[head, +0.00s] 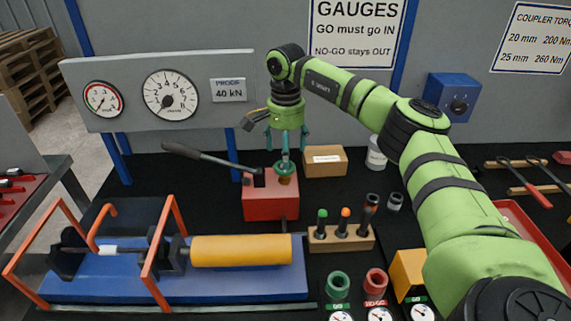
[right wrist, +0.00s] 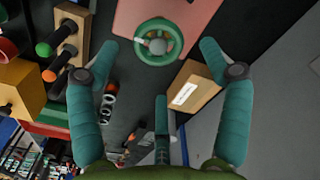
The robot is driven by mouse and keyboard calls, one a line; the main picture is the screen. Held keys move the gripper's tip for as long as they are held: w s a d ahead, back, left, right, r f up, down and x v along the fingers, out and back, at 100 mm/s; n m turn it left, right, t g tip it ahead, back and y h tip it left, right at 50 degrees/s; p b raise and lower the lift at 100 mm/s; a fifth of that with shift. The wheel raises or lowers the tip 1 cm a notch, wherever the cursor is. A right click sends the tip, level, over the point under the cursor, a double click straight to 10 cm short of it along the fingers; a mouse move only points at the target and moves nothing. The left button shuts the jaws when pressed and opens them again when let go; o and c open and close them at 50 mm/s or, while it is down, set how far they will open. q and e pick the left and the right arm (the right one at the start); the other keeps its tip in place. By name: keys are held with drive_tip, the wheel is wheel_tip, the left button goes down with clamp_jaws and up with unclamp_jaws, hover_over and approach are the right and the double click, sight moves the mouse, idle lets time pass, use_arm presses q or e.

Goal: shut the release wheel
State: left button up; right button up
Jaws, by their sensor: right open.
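The release wheel (head: 285,168) is a small green handwheel on top of the red pump block (head: 270,205), partly hidden by a finger in the head view. In the right wrist view the wheel (right wrist: 158,42) shows as a green ring with a pale hub and a light mark on its left side. My right gripper (head: 286,143) points down just above it with its teal fingers spread open and empty. In the right wrist view the wheel lies between and beyond the two side fingertips; I cannot tell whether any finger touches it. My left gripper is not in view.
A grey pump lever (head: 212,158) rises to the left from the red block. A cardboard box (head: 325,161) stands close behind right. A wooden rack (head: 342,238) with several gauges is in front right. A yellow cylinder (head: 240,250) lies in the blue rig at front left.

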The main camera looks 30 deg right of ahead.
drive_tip(key=shift+f+p, duration=0.55)
drive_tip(key=shift+f, duration=1.7)
drive_tip(key=c, duration=1)
drive_tip(key=shift+r, duration=0.1)
drive_tip(key=shift+c, duration=0.5)
